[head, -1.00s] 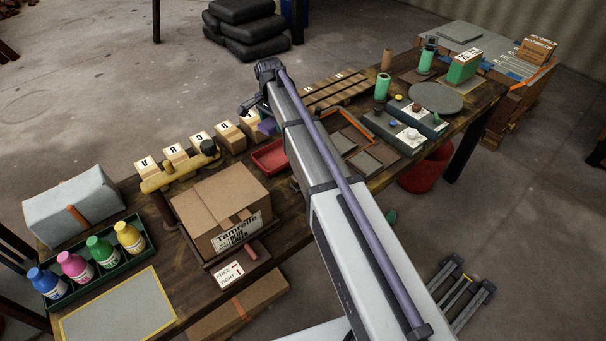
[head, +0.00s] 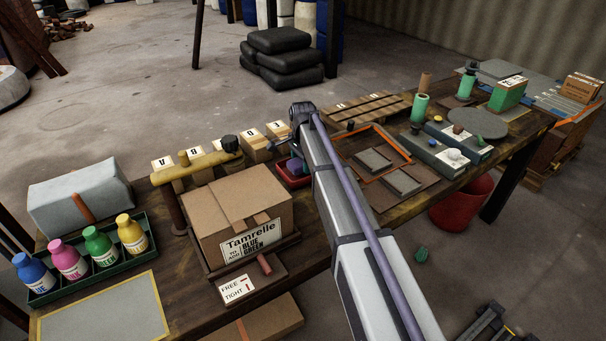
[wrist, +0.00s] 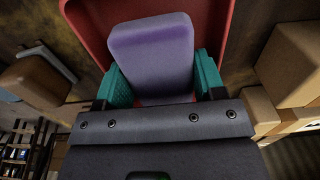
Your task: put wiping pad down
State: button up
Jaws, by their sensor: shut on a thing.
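The wiping pad (wrist: 152,45) is a purple block with a paler lower face. In the wrist view my gripper (wrist: 162,78) is shut on it, with a teal finger on each side. A red tray (wrist: 84,18) lies behind the pad in that view. In the head view the pad (head: 295,166) shows as a small purple patch over the red tray (head: 287,179), beside my arm. I cannot tell whether the pad touches the tray floor. My arm hides most of the gripper and part of the tray there.
A Tamrelle cardboard box (head: 238,211) stands left of the tray. Lettered blocks (head: 254,146) and a yellow pipe (head: 196,168) lie behind it. A brown panel with grey plates (head: 375,160) lies right of my arm. Coloured bottles (head: 98,244) stand at the left.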

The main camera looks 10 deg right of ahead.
notch_tip(320, 180, down, 2)
jog(key=shift+f+b, duration=0.25)
jog(key=shift+b, duration=0.15)
jog(key=shift+r+p, duration=0.3)
jog(key=shift+r, duration=0.05)
jog(key=shift+f, duration=0.25)
jog(key=o, duration=0.6)
jog(key=shift+r, duration=0.1)
notch_tip(320, 180, up, 12)
jog(key=p, duration=1.2)
jog(key=shift+r, duration=0.2)
